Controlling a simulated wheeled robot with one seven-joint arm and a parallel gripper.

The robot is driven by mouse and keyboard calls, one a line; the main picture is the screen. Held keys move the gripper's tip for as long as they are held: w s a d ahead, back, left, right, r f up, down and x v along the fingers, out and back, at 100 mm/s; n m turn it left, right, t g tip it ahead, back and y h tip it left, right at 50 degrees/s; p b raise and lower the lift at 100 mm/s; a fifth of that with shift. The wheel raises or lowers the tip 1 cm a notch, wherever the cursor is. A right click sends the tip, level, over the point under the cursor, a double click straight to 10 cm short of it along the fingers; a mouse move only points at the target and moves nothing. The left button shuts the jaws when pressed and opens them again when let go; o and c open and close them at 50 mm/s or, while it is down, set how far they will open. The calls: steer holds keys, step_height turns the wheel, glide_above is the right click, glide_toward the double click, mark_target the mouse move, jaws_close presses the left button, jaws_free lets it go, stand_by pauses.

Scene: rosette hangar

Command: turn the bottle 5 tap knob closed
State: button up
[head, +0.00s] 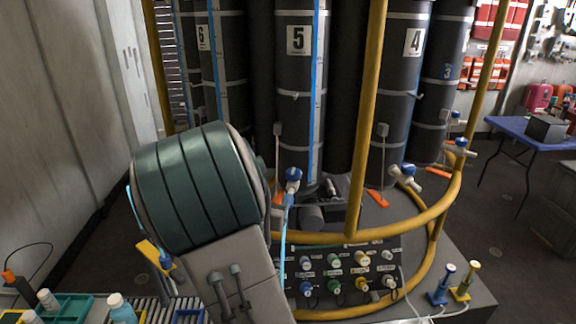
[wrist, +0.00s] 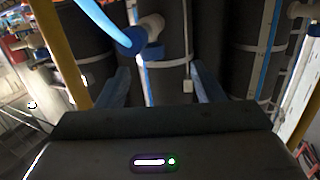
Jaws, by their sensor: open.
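Bottle 5 (head: 294,85) is a tall dark cylinder with a black 5 on a white label, at the back centre of the head view. Its tap has a blue knob (head: 293,174) on a pale body low in front of the bottle. In the wrist view my gripper (wrist: 160,72) has its two fingers apart, with nothing held between them. Above the fingers, a pale tap body (wrist: 152,24) and a blue rounded part (wrist: 131,41) show, apart from them. I cannot tell which bottle's tap this is. My gripper is not visible in the head view.
Bottle 4 (head: 405,85) and its blue-knobbed tap (head: 408,170) stand to the right. A yellow upright pole (head: 369,95) and a curved yellow rail (head: 400,228) run in front of the bottles. A panel of coloured knobs (head: 345,275) lies below. A blue table (head: 510,130) stands far right.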

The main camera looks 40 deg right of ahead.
mark_target(293, 174)
steer(key=shift+h, duration=0.7)
steer(key=x, duration=0.5)
steer(key=p+x, duration=0.1)
steer(key=x, duration=0.3)
steer(key=s+r+x, duration=0.1)
steer(key=x, duration=0.4)
steer(key=shift+w+d, duration=0.25)
steer(key=shift+d, duration=0.3)
steer(key=shift+p, duration=0.3)
steer(key=c, duration=1)
